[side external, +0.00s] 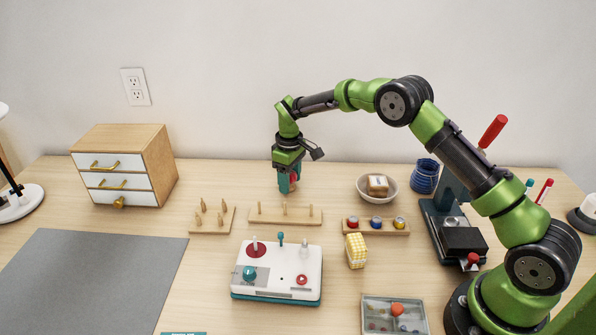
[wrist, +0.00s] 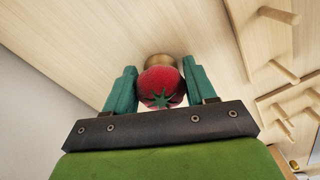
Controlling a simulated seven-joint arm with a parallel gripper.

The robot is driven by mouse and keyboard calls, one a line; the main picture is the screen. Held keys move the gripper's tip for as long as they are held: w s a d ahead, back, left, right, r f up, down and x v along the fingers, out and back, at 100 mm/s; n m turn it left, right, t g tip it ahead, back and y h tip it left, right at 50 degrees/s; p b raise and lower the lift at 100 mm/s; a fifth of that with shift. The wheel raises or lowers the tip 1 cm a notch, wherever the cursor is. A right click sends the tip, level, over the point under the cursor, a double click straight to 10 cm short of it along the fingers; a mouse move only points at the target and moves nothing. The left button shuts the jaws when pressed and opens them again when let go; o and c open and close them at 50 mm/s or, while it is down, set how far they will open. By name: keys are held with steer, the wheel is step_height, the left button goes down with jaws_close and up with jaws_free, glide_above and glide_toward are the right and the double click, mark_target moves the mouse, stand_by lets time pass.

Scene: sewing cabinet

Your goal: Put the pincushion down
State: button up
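The pincushion is a red tomato shape with a green star-shaped top (wrist: 160,86). In the wrist view it sits between the two teal fingers of my gripper (wrist: 161,88), which press on it from both sides. A round tan piece (wrist: 160,61) shows just beyond it; I cannot tell if it is part of the pincushion. In the side view my gripper (side external: 289,184) points down above the back middle of the table, behind the long peg rack (side external: 268,216). Only a bit of red shows by the fingers there, and the exact height above the table is hard to tell.
A peg board (side external: 211,228) stands at left and a spool rack (side external: 376,231) with a bowl (side external: 362,197) at right. A white control box (side external: 278,274) is in front. A drawer cabinet (side external: 152,150) stands at far left. The tabletop between cabinet and racks is bare.

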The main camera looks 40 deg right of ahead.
mark_target(291, 173)
steer(key=o, duration=0.4)
steer(key=shift+o, duration=0.2)
step_height(291, 173, up, 14)
steer(key=s+a+r+m+t, duration=0.2)
steer(key=s+r, duration=0.8)
steer(key=s+a+m+t+y, duration=0.1)
steer(key=s+m+t, duration=0.4)
steer(key=s, duration=1.8)
steer(key=shift+a+f+m+y, duration=0.2)
steer(key=shift+a+m+y, duration=0.2)
steer(key=shift+y, duration=0.1)
